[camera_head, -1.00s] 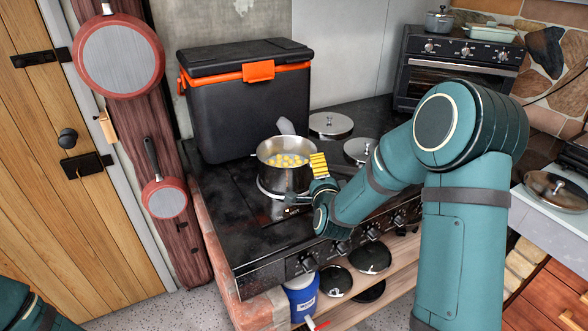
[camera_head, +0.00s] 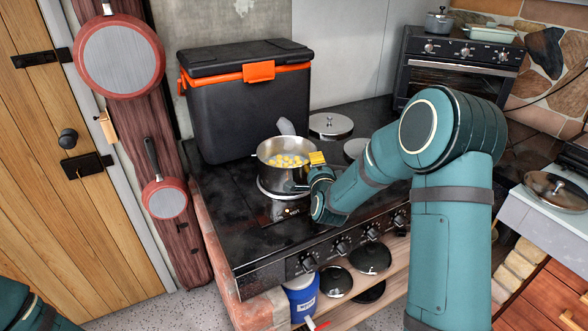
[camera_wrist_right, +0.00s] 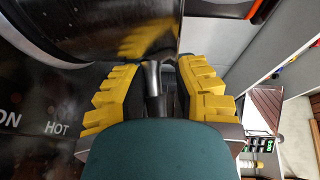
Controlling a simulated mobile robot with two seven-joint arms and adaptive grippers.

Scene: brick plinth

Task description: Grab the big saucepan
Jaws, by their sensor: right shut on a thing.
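The big saucepan (camera_head: 281,178) is a steel pot with yellow pieces in it, upright on the stove beside the black box. Its steel side (camera_wrist_right: 90,30) fills the upper left of the right wrist view. My right gripper (camera_head: 316,159), with yellow finger pads, is at the pan's right side. In the right wrist view the pads are on both sides of the metal handle (camera_wrist_right: 153,82), and the gripper is shut on it. Most of the handle is hidden by the gripper in the head view. My left gripper is out of view; only part of my left arm shows at the lower left.
A black box with orange trim (camera_head: 246,110) stands close behind the saucepan. A lid (camera_head: 330,125) lies behind it to the right, and another round item is partly hidden by my right arm. An oven (camera_head: 455,75) stands at the back right. The stove's left front is bare.

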